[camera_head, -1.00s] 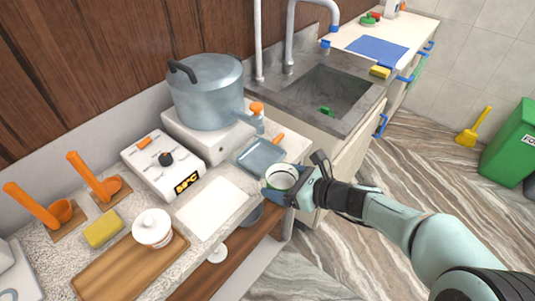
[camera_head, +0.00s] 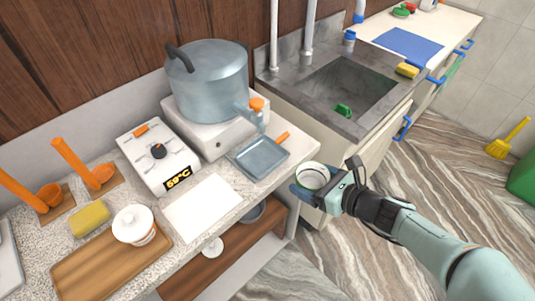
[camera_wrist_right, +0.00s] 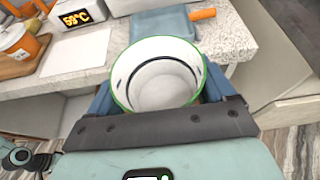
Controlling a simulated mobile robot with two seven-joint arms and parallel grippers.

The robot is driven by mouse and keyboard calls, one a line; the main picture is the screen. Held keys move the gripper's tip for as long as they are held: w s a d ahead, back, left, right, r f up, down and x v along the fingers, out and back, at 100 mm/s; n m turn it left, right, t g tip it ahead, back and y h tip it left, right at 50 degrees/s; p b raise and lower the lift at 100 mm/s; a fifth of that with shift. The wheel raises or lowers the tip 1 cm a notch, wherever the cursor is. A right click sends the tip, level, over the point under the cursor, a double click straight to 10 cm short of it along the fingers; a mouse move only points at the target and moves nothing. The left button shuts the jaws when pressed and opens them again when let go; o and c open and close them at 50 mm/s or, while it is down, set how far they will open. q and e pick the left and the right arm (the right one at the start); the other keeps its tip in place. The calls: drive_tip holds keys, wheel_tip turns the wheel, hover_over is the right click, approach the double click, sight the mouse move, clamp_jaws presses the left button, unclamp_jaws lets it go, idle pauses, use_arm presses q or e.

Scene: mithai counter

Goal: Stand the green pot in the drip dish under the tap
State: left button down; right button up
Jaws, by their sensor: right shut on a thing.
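The green-rimmed pot (camera_head: 313,177), white inside, is held upright in my right gripper (camera_head: 309,187), in front of the counter edge. In the right wrist view the pot (camera_wrist_right: 158,75) sits between the two blue fingers and looks empty. The drip dish (camera_head: 262,158) is a blue-grey square tray on the counter, left of the pot and apart from it. The tap (camera_head: 254,112), with an orange handle, sticks out of the big metal urn above the dish. My left gripper is not in view.
An orange-handled thing (camera_head: 281,136) lies by the dish. The sink (camera_head: 350,88) is behind the pot.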

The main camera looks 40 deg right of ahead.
sight(302, 171)
drive_tip(key=shift+d, duration=0.1)
drive_tip(key=shift+w, duration=0.2)
drive_tip(key=w+p, duration=0.1)
drive_tip(key=w, duration=0.2)
drive_tip(key=shift+w, duration=0.2)
drive_tip(key=w, duration=0.4)
drive_tip(key=w+a+b, duration=0.1)
drive_tip(key=w, duration=0.4)
drive_tip(key=w+b, duration=0.1)
drive_tip(key=w, duration=0.4)
drive_tip(key=shift+a, duration=0.25)
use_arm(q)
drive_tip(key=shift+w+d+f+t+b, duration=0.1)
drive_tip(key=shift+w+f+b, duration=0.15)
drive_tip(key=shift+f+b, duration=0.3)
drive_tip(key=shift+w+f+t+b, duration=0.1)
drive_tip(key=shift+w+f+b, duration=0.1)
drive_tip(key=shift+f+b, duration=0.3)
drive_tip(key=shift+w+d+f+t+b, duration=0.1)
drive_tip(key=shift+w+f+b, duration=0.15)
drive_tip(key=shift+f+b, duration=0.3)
use_arm(e)
drive_tip(key=shift+f, duration=1.8)
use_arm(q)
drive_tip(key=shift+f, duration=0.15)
use_arm(e)
drive_tip(key=shift+f, duration=0.2)
drive_tip(key=o, duration=0.7)
drive_tip(key=shift+o, duration=0.2)
